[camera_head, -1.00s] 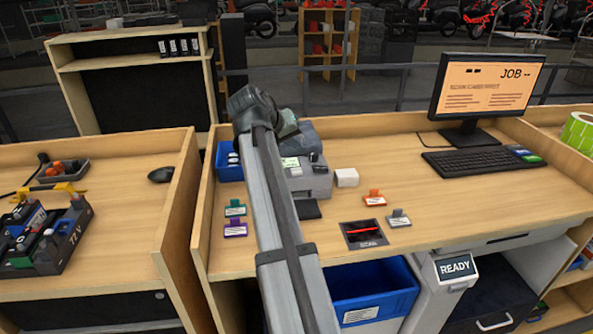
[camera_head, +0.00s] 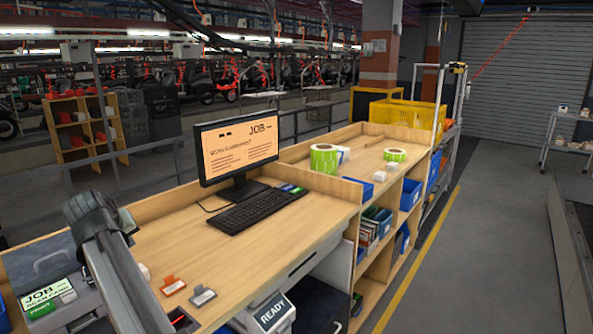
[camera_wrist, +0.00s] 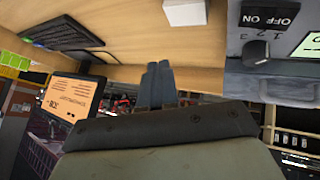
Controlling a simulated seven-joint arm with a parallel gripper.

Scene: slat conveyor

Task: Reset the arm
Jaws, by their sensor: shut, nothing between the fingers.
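My gripper (camera_wrist: 158,84) shows in the wrist view, its two dark fingers together with nothing between them. It is off the desk, and that view is tipped upside down. In the head view my grey arm rises from the bottom edge at the left, over the front of the wooden desk (camera_head: 230,262). The gripper's fingers are hidden there behind the arm's dark joint.
A grey label machine (camera_head: 45,268) stands left of my arm; its OFF/ON knob (camera_wrist: 256,50) is close in the wrist view. A monitor (camera_head: 238,150) and keyboard (camera_head: 255,209) stand farther right. Orange (camera_head: 173,286) and grey (camera_head: 202,296) tags lie near the front edge.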

